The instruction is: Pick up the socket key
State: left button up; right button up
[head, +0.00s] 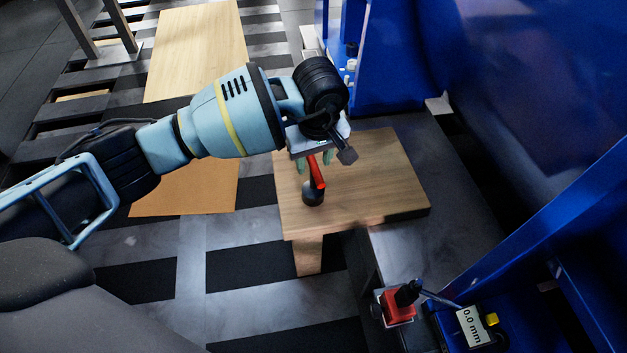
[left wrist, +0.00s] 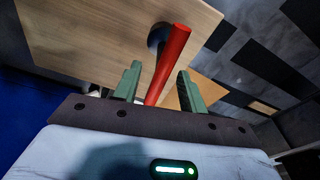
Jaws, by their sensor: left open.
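The socket key (head: 317,173) has a red handle and a dark round end. It is at the small wooden table (head: 385,205), with the dark end at the tabletop. My left gripper (head: 314,162) is over the table, its green fingers open on either side of the red handle. In the left wrist view the red handle (left wrist: 168,62) runs between the two open fingers (left wrist: 160,86), with gaps showing on both sides. The dark end is partly hidden behind the handle there. My right gripper is not in view.
A blue machine frame (head: 395,60) stands right behind the table. A red block with a black knob (head: 398,306) and a 0.0 mm display (head: 473,325) are at the lower right. Wooden boards (head: 197,45) lie on the striped floor at left. The table's right part is clear.

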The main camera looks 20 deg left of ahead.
aim_at(313, 181)
pick_arm(q)
jog(key=f+b, duration=0.1)
jog(key=f, duration=0.3)
jog(key=shift+a, duration=0.2)
jog(key=shift+w+f+b, duration=0.1)
jog(key=shift+f+b, duration=0.05)
jog(key=shift+b, duration=0.15)
jog(key=c, duration=0.9)
grip_shut()
